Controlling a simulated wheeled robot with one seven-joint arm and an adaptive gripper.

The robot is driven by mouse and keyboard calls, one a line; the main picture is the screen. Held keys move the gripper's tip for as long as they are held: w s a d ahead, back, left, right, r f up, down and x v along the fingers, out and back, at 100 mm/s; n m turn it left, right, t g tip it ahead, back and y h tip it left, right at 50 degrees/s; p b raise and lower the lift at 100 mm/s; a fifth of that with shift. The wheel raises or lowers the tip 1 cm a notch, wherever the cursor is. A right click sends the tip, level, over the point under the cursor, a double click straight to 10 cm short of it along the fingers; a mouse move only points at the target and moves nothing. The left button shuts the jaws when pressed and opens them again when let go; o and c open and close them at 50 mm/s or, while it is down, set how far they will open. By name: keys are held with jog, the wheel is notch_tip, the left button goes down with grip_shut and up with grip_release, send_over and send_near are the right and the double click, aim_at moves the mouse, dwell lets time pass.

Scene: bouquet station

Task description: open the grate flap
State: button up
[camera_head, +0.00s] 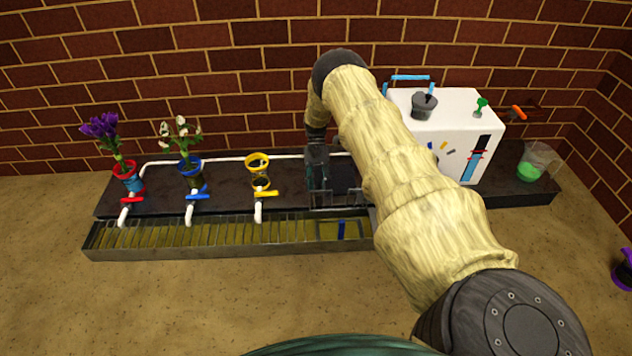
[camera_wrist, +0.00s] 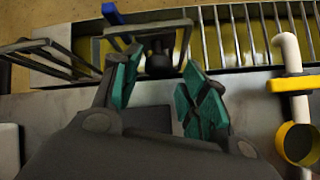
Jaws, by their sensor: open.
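The grate flap (camera_head: 341,208) is at the right part of the long metal trough and appears raised, with the opening below it uncovered. In the wrist view the flap's dark bars (camera_wrist: 48,52) stand up toward the camera at the upper left. My gripper (camera_head: 318,186) is at the flap's left part. In the wrist view its green-padded fingers (camera_wrist: 158,80) are apart, with a dark knob-like piece (camera_wrist: 158,64) and a flap bar just beyond them. I cannot tell whether the fingers touch the flap.
The fixed grate (camera_head: 190,238) covers the trough to the left. A blue piece (camera_head: 341,229) shows in the opening. Red, blue and yellow (camera_head: 267,194) taps stand left of my gripper, with potted flowers and a yellow ring behind. A white machine (camera_head: 440,135) and a beaker (camera_head: 535,165) stand right.

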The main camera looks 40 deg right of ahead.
jog(key=v, duration=1.2)
jog(key=shift+a, duration=0.1)
jog(key=shift+f, duration=0.15)
jog(key=c, duration=0.6)
jog(key=shift+f+h, duration=0.15)
jog(key=shift+h, duration=0.15)
grip_shut()
notch_tip(320, 180, down, 8)
jog(key=n+t+h+b, duration=0.2)
jog(key=t, duration=0.2)
jog(key=n+t+h+b, duration=0.2)
jog(key=t+h, duration=0.1)
jog(key=t, duration=0.1)
jog(key=shift+f+b, duration=0.15)
jog(key=shift+b, duration=0.2)
jog(key=shift+s+a+r+b, duration=0.25)
jog(key=shift+s+a+b, duration=0.2)
jog(key=shift+s, duration=0.35)
jog(key=shift+s+a+r+b, duration=0.2)
jog(key=shift+s+a+b, duration=0.25)
jog(key=shift+s, duration=0.35)
